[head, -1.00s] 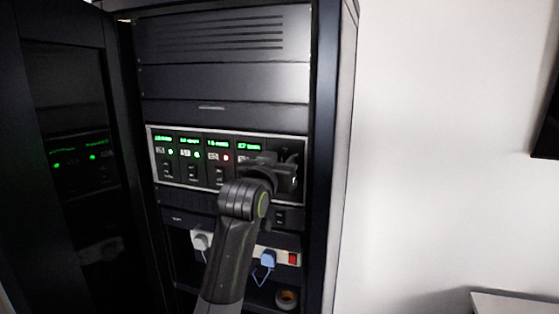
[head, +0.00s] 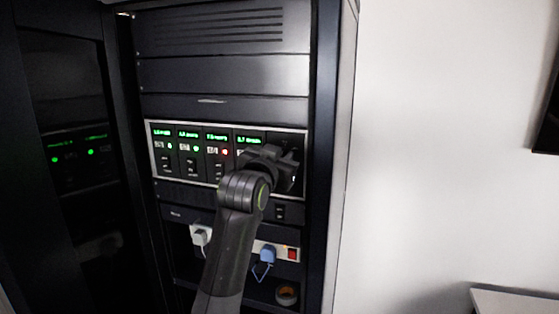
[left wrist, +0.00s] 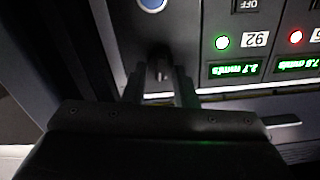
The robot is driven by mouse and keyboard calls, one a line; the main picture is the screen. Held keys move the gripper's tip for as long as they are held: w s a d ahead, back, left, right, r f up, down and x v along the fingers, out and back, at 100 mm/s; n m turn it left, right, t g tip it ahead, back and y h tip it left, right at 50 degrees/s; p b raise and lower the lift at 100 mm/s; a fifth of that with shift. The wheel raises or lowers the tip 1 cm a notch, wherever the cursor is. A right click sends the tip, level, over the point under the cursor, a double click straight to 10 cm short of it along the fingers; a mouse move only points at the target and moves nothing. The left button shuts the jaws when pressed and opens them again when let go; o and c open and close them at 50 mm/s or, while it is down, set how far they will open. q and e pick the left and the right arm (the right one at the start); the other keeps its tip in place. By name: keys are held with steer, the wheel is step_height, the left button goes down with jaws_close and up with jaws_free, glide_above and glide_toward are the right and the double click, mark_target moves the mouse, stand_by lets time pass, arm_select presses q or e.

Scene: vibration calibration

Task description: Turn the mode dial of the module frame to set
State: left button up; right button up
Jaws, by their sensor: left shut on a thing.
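The module frame (head: 213,184) is a silver-edged panel in the rack, with several dark modules that have green displays. In the left wrist view it appears upside down, and its edge (left wrist: 240,88) crosses the picture. My left gripper (head: 288,164) is at the right end of the frame. In the left wrist view, the left gripper (left wrist: 160,84) has its two fingers on either side of the dark mode dial (left wrist: 160,62), shut on it. The dial's pointer and markings are not readable. In the head view the gripper hides the dial. My right gripper is not in view.
One module shows a red light (head: 225,153); the others in view show green. A blue round button (left wrist: 152,4) is near the dial. A power strip (head: 283,251) with plugs and a tape roll (head: 287,294) are below. The open rack door (head: 65,200) stands at left.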

arm_select(q)
steer(key=m+b, duration=0.1)
steer(key=m, duration=0.1)
steer(key=m+b, duration=0.2)
steer(key=m, duration=0.1)
steer(key=shift+d+f, duration=0.1)
steer(key=shift+f, duration=0.1)
steer(key=shift+m+b, duration=1.3)
steer(key=shift+m, duration=1)
steer(key=o, duration=0.6)
steer(key=shift+o, duration=0.2)
steer(key=shift+d, duration=0.1)
steer(key=shift+s, duration=0.2)
steer(key=b+v, duration=0.6)
steer(key=v, duration=1.1)
steer(key=shift+b, duration=0.35)
